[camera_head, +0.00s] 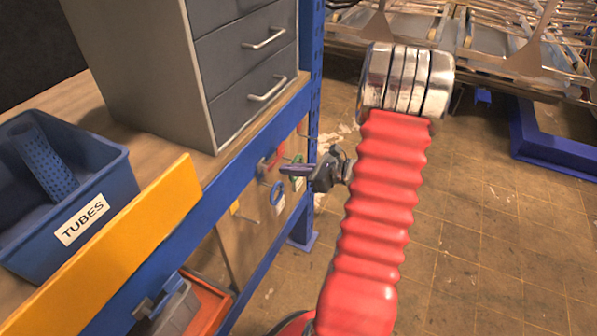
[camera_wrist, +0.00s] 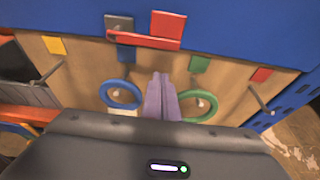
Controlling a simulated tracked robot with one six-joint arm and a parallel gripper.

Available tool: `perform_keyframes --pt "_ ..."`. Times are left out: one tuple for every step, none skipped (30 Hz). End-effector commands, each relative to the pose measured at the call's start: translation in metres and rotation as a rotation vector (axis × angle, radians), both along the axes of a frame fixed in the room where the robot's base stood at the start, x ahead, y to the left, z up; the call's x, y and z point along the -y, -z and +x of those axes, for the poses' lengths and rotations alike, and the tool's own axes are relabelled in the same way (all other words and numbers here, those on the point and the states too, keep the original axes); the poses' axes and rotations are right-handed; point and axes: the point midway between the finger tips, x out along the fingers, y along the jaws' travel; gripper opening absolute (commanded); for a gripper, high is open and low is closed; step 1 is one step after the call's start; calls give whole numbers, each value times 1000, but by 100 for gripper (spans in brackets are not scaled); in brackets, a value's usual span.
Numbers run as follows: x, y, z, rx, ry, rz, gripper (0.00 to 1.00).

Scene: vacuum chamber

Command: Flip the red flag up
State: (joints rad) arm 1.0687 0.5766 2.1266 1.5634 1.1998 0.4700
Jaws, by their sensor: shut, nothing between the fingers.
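The red flag (camera_wrist: 140,39) is a flat red bar that lies level in the wrist view. It reaches left from a red square plate (camera_wrist: 166,20) to below a grey square plate (camera_wrist: 119,23). In the head view the flag (camera_head: 269,163) is small on the board under the bench edge. My gripper (camera_wrist: 160,78) has its two purple fingers shut together with nothing between them. In the wrist view its tips show below the flag, apart from it in the picture. In the head view my gripper (camera_head: 283,170) points left toward the board.
A blue ring (camera_wrist: 121,94) and a green ring (camera_wrist: 200,107) hang on pegs either side of my fingers. Yellow, blue and red tags mark the board. A blue TUBES bin (camera_head: 83,221) and a grey drawer cabinet (camera_head: 158,68) stand on the bench. Floor at right is open.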

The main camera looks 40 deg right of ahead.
Motion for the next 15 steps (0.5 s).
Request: perform_keyframes --pt "2 -8 -1 4 2 -4 0" --pt "2 -11 -1 4 2 -5 0" --pt "2 -15 -1 4 3 -6 0" --pt "2 -18 -1 4 2 -5 0" --pt "2 -21 -1 3 2 -4 0" --pt "2 -25 -1 3 2 -5 0" --pt "2 -27 -1 3 1 -5 0" --pt "2 -29 -1 3 1 -5 0" --pt "2 -32 -1 3 2 -4 0" --pt "2 -33 -1 2 2 -3 0" --pt "2 -35 -1 2 2 -3 0" --pt "2 -36 -1 2 2 -3 0" --pt "2 -37 -1 2 2 -3 0" --pt "2 -37 -1 2 2 -3 0" --pt "1 -37 -1 2 2 -3 0"
